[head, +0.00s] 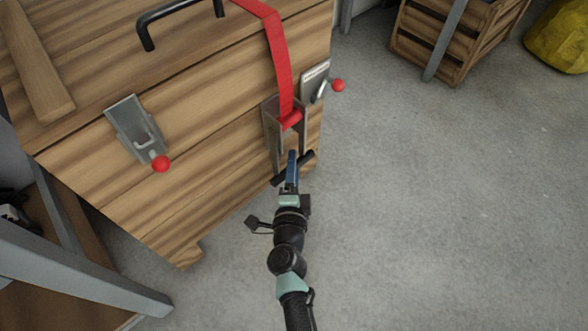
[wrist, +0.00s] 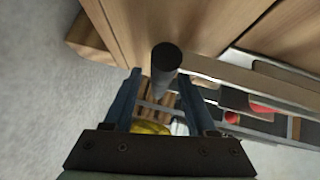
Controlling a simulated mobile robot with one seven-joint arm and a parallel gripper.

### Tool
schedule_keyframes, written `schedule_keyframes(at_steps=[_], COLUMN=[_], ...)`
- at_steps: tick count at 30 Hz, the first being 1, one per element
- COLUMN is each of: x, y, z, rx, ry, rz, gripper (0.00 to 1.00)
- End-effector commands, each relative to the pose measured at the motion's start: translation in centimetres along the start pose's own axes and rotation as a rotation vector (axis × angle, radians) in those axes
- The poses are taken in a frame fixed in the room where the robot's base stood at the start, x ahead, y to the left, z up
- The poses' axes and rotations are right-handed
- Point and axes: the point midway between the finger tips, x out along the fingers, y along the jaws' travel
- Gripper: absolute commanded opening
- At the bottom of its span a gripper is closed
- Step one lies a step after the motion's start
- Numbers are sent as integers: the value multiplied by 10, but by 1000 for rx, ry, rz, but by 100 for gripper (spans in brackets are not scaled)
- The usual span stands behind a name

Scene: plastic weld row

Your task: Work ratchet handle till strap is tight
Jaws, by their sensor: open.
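The red strap (head: 281,62) runs over the lid edge of a wooden chest (head: 215,95) and down into the grey ratchet (head: 270,122) on its front, where red webbing shows wound. The ratchet's black handle bar (head: 278,181) sticks out at the ratchet's lower end. My gripper (head: 292,158) is at this bar, its blue fingers covering the bar's middle. In the wrist view, the round end of the bar (wrist: 166,58) shows between the two open fingers of my gripper (wrist: 160,76). I cannot tell whether either finger touches it.
Toggle latches with red knobs flank the ratchet, one at left (head: 161,163) and one close by at right (head: 338,86). A black lid handle (head: 147,35) is on top. A slatted crate (head: 412,42) and yellow sack (head: 560,40) stand behind. The floor at right is clear.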

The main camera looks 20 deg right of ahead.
Motion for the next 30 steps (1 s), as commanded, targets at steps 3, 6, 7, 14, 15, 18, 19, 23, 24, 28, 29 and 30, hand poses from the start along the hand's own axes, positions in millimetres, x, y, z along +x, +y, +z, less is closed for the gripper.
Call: schedule_keyframes(at_steps=[3,6,7,14,15,18,19,23,24,28,29,30], x=[4,4,4,4,4,4,4,4,4,4,4,4], y=[1,0,0,0,0,0,0,0,0,0,0,0], z=[0,0,0,0,0,0,0,0,0,0,0,0], rx=[1,1,1,0,0,0,0,0,0,0,0,0], ry=[1,1,1,1,1,1,1,1,1,1,1,1], rz=[1,1,1,1,1,0,0,0,0,0,0,0], gripper=[57,57,57,35,28,10,5,0,0,0,0,0])
